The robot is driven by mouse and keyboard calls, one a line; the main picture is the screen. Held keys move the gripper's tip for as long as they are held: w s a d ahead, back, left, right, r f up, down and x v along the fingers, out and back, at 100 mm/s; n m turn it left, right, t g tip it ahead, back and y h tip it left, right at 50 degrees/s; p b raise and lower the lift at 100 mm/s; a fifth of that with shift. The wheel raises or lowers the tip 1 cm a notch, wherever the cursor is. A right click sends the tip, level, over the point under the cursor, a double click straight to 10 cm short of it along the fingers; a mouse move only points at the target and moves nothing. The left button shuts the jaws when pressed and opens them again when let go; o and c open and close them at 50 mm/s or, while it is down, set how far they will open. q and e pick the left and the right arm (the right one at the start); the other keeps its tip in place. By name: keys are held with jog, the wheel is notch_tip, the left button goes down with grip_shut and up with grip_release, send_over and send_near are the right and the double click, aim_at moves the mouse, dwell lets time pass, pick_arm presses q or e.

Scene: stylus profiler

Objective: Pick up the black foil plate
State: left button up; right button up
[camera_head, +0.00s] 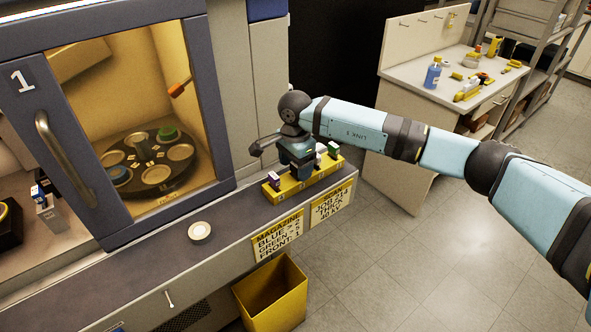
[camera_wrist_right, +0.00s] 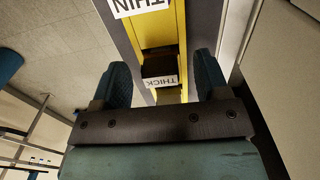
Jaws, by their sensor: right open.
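My right gripper (camera_head: 301,168) points down over the yellow magazine rack (camera_head: 292,188) on the counter. In the right wrist view its two fingers (camera_wrist_right: 160,72) are spread apart. A dark block (camera_wrist_right: 160,66) with a white label reading "THICK" shows between them, set in the yellow rack; it may be the black foil plate, but I cannot tell for sure. No contact with the fingers is visible. In the head view my gripper hides the middle of the rack. My left gripper is not in view.
A purple-and-white piece (camera_head: 273,179) and a green-topped piece (camera_head: 333,149) stand in the rack. A round white dish (camera_head: 200,231) lies on the counter. The cabinet (camera_head: 205,90) holds a dark carousel (camera_head: 150,165). A yellow bin (camera_head: 272,295) stands below the counter edge.

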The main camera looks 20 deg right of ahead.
jog(key=shift+f, duration=0.65)
jog(key=c, duration=1)
jog(key=shift+r, duration=0.1)
notch_tip(320, 180, up, 20)
jog(key=shift+f+b, duration=0.1)
jog(key=shift+b, duration=0.2)
jog(key=shift+o, duration=0.4)
grip_shut()
